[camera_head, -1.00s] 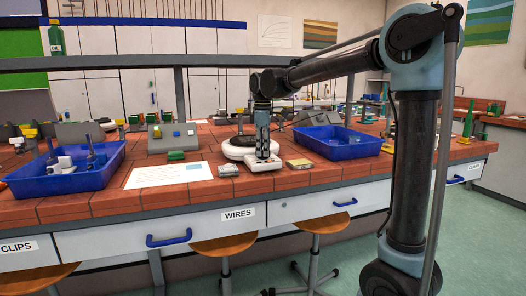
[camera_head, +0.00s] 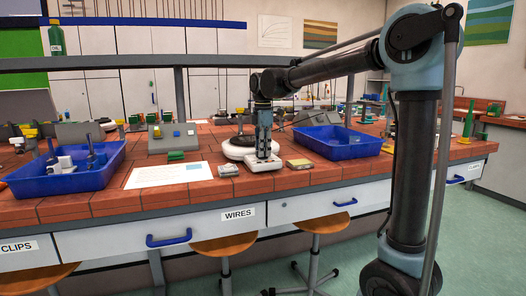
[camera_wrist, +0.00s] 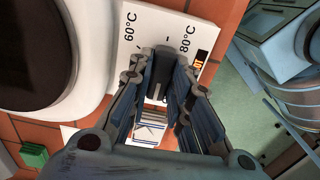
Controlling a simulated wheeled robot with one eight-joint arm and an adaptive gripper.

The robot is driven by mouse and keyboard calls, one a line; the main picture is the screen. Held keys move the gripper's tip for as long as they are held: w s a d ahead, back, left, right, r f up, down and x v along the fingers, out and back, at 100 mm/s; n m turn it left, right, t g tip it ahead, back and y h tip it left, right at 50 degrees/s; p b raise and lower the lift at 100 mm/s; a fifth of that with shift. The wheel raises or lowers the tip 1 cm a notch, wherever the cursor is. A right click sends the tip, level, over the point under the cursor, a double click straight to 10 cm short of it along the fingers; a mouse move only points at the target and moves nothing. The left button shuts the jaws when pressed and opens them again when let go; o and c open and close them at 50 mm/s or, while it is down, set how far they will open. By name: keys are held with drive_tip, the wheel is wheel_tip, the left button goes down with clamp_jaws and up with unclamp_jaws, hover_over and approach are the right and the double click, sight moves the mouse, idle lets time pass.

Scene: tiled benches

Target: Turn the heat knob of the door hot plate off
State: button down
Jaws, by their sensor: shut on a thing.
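The hot plate (camera_head: 238,150) is a round white unit with a control panel at its front, standing on the tiled bench. In the wrist view its dark round top (camera_wrist: 30,45) is at the left. The white control panel (camera_wrist: 178,22) shows 60°C and 80°C marks and a small lit display. My gripper (camera_head: 263,154) points down over the panel. In the wrist view my gripper (camera_wrist: 160,90) is shut on the dark heat knob (camera_wrist: 158,88), whose pointer and lower marks are largely hidden by the fingers.
A blue tray (camera_head: 337,153) stands right of the hot plate and another blue tray (camera_head: 105,178) is at the far left. A paper sheet (camera_head: 168,174) lies at the left. Small boxes (camera_head: 300,164) sit near the front edge.

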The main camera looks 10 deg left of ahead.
drive_tip(key=c, duration=1.5)
unclamp_jaws()
drive_tip(key=shift+r, duration=0.15)
wheel_tip(320, 180, up, 12)
drive_tip(key=shift+w+f, duration=0.1)
drive_tip(key=shift+f, duration=0.05)
drive_tip(key=shift+d, duration=0.1)
